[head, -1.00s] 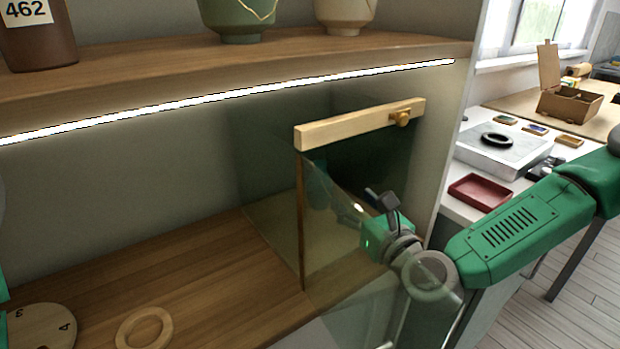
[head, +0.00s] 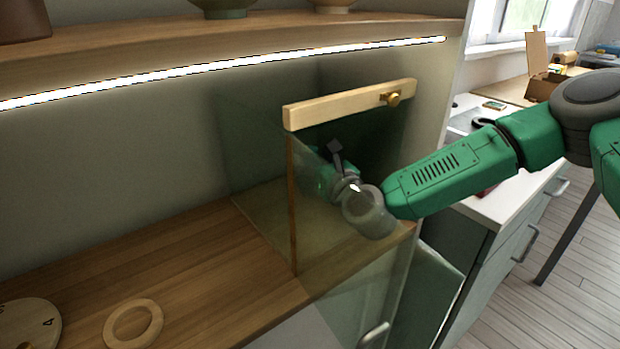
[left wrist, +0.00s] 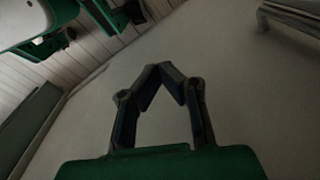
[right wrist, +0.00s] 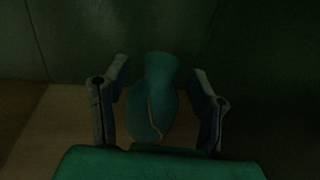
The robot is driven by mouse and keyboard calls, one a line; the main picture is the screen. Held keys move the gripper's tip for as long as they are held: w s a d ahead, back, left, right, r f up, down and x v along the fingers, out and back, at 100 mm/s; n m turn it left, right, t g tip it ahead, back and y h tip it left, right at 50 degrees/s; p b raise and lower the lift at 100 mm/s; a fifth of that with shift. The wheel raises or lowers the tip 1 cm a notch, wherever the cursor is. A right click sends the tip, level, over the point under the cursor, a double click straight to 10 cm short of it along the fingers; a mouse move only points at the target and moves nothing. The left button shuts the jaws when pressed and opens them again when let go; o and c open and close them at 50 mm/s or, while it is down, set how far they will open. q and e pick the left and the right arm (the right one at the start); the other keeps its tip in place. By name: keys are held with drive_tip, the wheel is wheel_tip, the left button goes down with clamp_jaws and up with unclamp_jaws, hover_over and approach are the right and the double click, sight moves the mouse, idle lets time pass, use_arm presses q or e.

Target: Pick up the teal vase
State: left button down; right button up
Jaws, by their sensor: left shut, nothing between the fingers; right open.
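The teal vase (right wrist: 160,100) stands upright in the right wrist view, with a gold seam down its body. The view is dim. My right gripper (right wrist: 158,72) is open, with one finger on each side of the vase; I cannot tell whether they touch it. In the head view my right gripper (head: 336,158) is inside the glass case (head: 292,205), seen through the clear pane; the vase cannot be made out there. My left gripper (left wrist: 161,68) is shut and empty in the left wrist view, over a plain pale surface.
The case has a pale wooden top bar (head: 345,106) with a brass knob (head: 392,98). A wooden ring (head: 133,324) and a numbered disc (head: 28,322) lie on the lower shelf (head: 180,262). A lit upper shelf (head: 240,45) runs above. A white counter (head: 505,205) stands to the right.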

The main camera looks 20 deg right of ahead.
drive_tip(key=shift+w+a, duration=0.15)
drive_tip(key=shift+w, duration=0.65)
clamp_jaws()
drive_tip(key=shift+s, duration=0.1)
